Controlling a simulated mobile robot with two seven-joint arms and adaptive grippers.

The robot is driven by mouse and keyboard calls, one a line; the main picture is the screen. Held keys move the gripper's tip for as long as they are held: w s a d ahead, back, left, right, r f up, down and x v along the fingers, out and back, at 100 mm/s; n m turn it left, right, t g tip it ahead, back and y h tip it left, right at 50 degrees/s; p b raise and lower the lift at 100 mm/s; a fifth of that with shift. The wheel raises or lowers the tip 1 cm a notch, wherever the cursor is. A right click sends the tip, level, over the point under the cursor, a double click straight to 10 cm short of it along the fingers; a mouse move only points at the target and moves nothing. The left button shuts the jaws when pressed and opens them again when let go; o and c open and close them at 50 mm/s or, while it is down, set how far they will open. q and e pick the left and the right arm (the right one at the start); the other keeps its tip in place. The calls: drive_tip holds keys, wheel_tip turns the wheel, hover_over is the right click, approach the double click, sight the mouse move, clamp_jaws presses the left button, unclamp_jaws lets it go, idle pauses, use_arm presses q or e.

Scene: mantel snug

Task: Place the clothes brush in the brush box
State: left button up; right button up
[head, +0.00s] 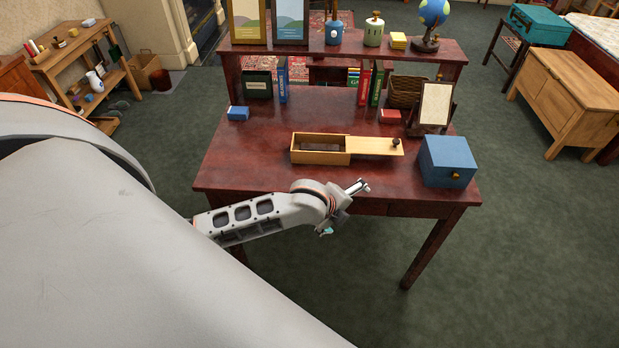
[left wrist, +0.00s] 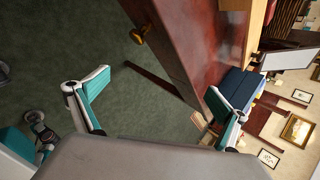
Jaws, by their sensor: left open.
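A light wooden box (head: 319,158) with its lid (head: 374,146) slid out to the right lies on the dark red desk. It looks like the brush box. Its left part is open, and I cannot tell whether the dark area inside is shadow or an object. I cannot make out the clothes brush for certain in either view. My left gripper (head: 345,208) is at the desk's front edge, nearer to me than the wooden box. In the left wrist view the gripper (left wrist: 155,101) has its teal-padded fingers wide apart, with nothing between them.
Books (head: 376,84) stand under the raised shelf (head: 340,47). The desk's left front (head: 240,165) is clear.

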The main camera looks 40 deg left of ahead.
use_arm(q)
drive_tip(key=s+d+f+n+h, duration=0.2)
drive_tip(key=s+d+f+n, duration=0.2)
drive_tip(key=s+f+n, duration=0.35)
drive_tip(key=s+a+n+t+y, duration=0.1)
drive_tip(key=s+a+n+t, duration=0.1)
drive_tip(key=s+n, duration=0.7)
drive_tip(key=s+f, duration=0.1)
drive_tip(key=s, duration=0.2)
drive_tip(key=shift+s+a+n, duration=0.15)
drive_tip(key=shift+a+n, duration=0.2)
drive_tip(key=shift+a, duration=0.05)
